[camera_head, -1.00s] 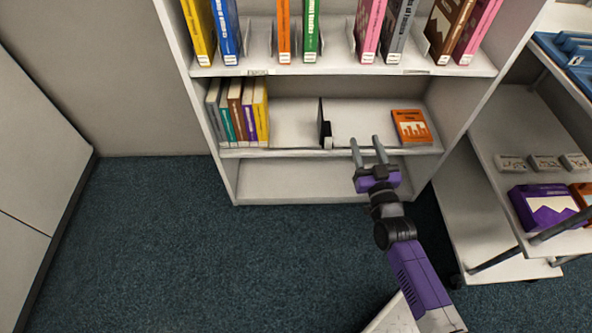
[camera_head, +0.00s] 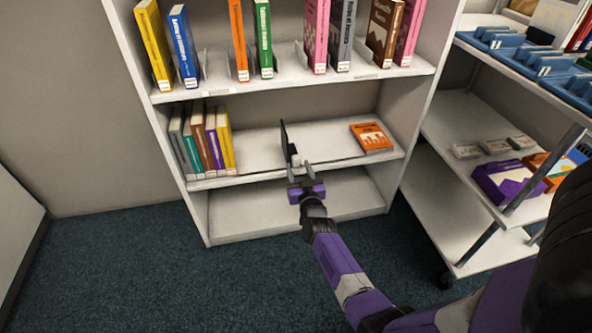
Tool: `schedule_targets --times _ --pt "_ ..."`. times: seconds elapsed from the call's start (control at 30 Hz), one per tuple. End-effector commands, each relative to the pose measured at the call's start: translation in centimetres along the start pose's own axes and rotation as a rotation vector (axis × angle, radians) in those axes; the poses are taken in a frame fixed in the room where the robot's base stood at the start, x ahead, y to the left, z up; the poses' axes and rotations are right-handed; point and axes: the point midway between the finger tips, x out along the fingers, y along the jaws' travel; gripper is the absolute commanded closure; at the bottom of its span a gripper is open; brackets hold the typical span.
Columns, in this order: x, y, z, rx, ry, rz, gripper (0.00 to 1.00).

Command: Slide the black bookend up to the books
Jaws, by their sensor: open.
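The black bookend (camera_head: 286,142) stands upright on the middle shelf (camera_head: 255,146), with a small white piece at its base. The row of books (camera_head: 204,143) stands at the left end of that shelf, with grey, teal, brown, purple and yellow spines. A bare stretch of shelf lies between the books and the bookend. My gripper (camera_head: 300,170) is open at the shelf's front edge, just in front of and slightly right of the bookend's base. Whether a finger touches the bookend cannot be told.
An orange book (camera_head: 371,137) lies flat to the right on the same shelf. Upright books stand on the shelf above, and the shelf below (camera_head: 250,207) is empty. A cart (camera_head: 470,125) with boxes and blue trays stands at the right.

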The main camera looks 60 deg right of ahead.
Motion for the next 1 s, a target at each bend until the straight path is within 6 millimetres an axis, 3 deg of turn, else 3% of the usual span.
schedule_targets --times 0.2,0.57,0.8,1.0 --pt "2.0 0.0 0.2 0.001 0.001 0.0 0.55" --pt "2.5 0.0 0.0 0.0 0.0 -0.001 0.55" --pt "2.5 -0.1 0.0 0.0 0.0 -0.001 0.98" --pt "2.4 -0.1 0.0 0.0 0.0 -0.001 1.0"
